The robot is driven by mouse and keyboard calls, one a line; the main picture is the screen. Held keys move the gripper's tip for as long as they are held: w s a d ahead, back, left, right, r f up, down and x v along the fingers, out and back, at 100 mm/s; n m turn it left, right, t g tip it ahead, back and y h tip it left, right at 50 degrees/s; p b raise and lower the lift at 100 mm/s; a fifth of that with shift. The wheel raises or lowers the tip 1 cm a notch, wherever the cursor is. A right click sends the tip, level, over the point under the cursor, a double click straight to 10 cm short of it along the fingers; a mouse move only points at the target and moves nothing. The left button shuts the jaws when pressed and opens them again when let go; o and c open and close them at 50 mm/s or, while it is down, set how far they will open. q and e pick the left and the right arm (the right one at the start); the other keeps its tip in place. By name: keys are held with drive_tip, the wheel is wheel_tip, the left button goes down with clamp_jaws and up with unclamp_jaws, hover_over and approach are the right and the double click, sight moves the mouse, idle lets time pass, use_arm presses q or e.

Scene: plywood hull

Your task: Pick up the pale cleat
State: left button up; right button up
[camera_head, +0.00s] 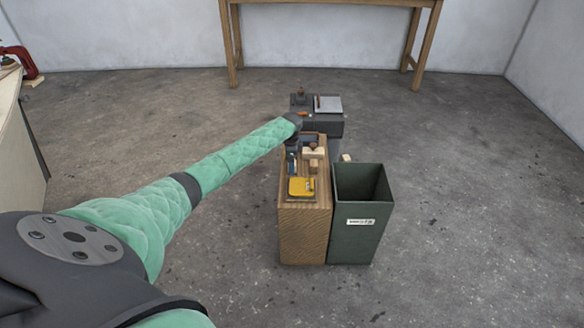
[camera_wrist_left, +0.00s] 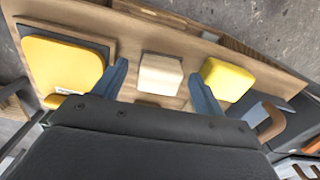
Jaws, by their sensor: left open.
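The pale cleat (camera_wrist_left: 160,74) is a small light-wood block lying on the wooden top. In the left wrist view it sits between the two blue-grey fingers of my left gripper (camera_wrist_left: 159,72), with a gap on each side. The gripper is open and not touching it. In the head view my left gripper (camera_head: 292,167) is small and dark over the wooden stand, and I cannot tell the cleat surely from the other small wooden pieces there. My right gripper is in neither view.
A yellow block (camera_wrist_left: 228,78) lies just right of the cleat, close to one finger. A yellow pad (camera_wrist_left: 62,65) lies to the left. The wooden stand (camera_head: 304,238) has a green bin (camera_head: 355,235) beside it and a dark box (camera_head: 328,126) behind.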

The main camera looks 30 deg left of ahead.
use_arm(q)
drive_tip(key=shift+f, duration=0.6)
drive_tip(key=shift+c, duration=0.4)
drive_tip(key=c, duration=1)
drive_tip(key=shift+r, duration=0.1)
wheel_tip(320, 180, up, 4)
drive_tip(key=shift+r, duration=0.2)
drive_tip(key=d+r, duration=0.2)
drive_tip(key=d, duration=0.2)
drive_tip(key=w+d+r, duration=0.1)
drive_tip(key=d+r, duration=0.1)
drive_tip(key=d, duration=0.1)
drive_tip(key=d+r, duration=0.2)
drive_tip(key=d, duration=0.2)
drive_tip(key=shift+w+d+r, duration=0.2)
drive_tip(key=shift+d+r, duration=0.05)
drive_tip(key=shift+d, duration=0.05)
